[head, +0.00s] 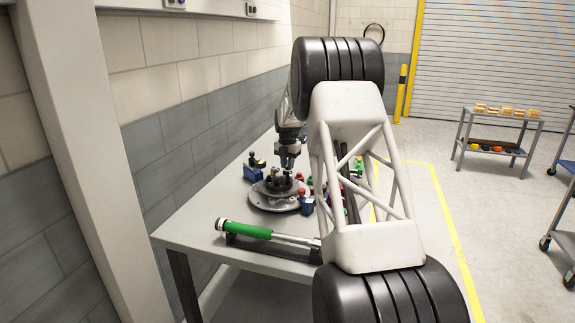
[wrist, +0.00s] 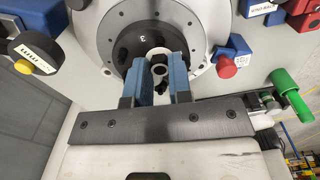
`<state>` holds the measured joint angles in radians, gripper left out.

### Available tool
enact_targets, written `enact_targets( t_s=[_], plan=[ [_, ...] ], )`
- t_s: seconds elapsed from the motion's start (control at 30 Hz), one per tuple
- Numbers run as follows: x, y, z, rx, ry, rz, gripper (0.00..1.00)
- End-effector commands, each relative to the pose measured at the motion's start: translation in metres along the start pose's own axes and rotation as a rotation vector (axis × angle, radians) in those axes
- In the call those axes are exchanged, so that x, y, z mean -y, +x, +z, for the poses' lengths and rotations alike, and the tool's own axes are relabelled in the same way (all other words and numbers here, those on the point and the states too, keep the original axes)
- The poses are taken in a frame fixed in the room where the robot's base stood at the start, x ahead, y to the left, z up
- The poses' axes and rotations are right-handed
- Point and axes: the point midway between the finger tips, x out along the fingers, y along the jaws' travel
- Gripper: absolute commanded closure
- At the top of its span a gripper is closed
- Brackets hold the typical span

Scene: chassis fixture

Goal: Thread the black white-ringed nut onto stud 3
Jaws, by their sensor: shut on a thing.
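My gripper (head: 289,168) is over the round grey fixture (head: 262,203) on the table in the head view. In the wrist view its two blue fingers (wrist: 160,82) are shut on a small dark part with a pale ring, the nut (wrist: 160,71). The nut sits at the front of a black round face marked 3 (wrist: 141,39), inside the grey bolted flange (wrist: 106,36). Stud 3 itself is hidden or too small to make out. I cannot tell whether the nut touches it or is engaged on its thread.
A green-handled tool (head: 246,230) lies in a dark cradle at the table's front. The table's left front corner is bare.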

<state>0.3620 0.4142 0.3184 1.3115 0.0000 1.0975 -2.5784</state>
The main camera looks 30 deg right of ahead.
Motion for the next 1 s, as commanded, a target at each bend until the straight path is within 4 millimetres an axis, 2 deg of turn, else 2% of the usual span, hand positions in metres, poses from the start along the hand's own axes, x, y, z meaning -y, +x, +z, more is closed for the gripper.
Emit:
enact_targets(
  t_s=[0.17,0.6,1.0],
  plan=[
    [0.0000,-0.0001,0.0000,0.000,-0.040,0.000,1.00],
    [-0.0001,0.0000,0.0000,0.000,-0.293,0.000,1.00],
    [-0.0001,0.0000,0.0000,0.000,-0.282,0.000,1.00]
  ],
)
